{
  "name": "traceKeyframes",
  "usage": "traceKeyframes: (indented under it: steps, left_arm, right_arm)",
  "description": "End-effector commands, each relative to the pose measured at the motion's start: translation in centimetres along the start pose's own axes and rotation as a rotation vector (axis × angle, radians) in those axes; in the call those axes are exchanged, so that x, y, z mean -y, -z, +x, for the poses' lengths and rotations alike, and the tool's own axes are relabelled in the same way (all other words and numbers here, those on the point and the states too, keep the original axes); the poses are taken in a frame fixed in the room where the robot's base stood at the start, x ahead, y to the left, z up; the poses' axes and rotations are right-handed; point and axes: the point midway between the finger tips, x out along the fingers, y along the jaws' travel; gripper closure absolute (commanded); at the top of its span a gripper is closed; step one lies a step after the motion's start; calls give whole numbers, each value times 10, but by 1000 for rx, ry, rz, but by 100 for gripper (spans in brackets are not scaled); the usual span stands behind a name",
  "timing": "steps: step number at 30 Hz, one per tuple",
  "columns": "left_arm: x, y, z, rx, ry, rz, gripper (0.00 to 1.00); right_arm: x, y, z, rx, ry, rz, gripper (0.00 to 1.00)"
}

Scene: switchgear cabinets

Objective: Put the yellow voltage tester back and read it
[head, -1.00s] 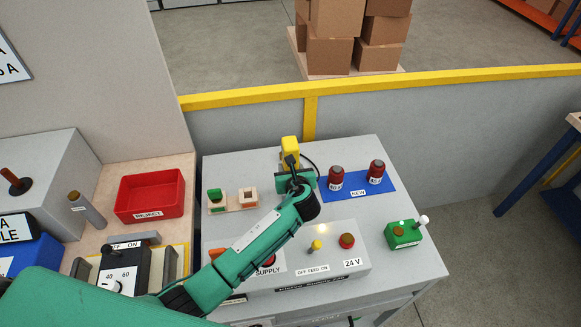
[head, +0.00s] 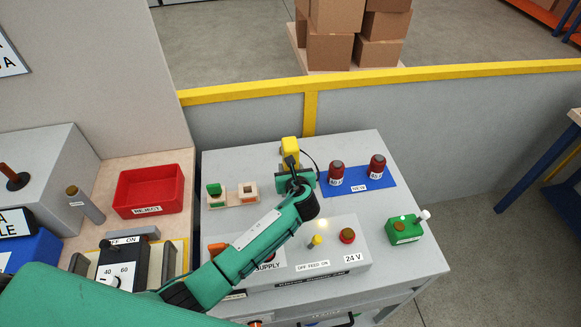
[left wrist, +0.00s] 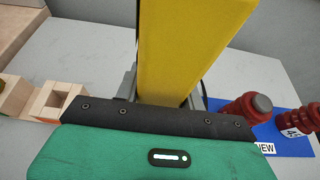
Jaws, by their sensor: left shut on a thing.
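The yellow voltage tester (head: 290,146) stands upright near the back of the grey bench top, with a dark cable at its right side. My left gripper (head: 289,166) is at the tester and shut on it. In the left wrist view the yellow tester (left wrist: 188,50) rises just beyond the gripper's dark edge, with grey parts on both sides of its lower end. The gripper hides the tester's base, and no readout on it can be made out. My right gripper is not in view.
Two red-brown parts (head: 336,174) stand on a blue NEW mat (head: 360,187), right of the gripper. Wooden blocks (head: 247,192) sit to its left. A control box (head: 330,262) with switch and button is in front; a green box (head: 404,230) stands right. A red REJECT tray (head: 150,190) lies left.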

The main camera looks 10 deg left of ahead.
Motion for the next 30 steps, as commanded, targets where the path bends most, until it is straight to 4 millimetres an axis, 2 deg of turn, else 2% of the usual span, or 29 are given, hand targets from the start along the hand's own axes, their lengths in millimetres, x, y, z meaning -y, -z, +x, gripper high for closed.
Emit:
traceKeyframes:
  steps: [11,12,15,25,30]
  left_arm:
    - [0,2,1,2,0,0,90]
    - [0,2,1,2,0,0,54]
    - [0,2,1,1,0,0,35]
    - [0,4,0,0,0,0,35]
    - [0,5,-15,0,2,0,35]
  right_arm:
    - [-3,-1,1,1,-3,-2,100]
    - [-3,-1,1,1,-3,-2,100]
    - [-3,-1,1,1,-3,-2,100]
    - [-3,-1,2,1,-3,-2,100]
    - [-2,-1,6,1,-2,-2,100]
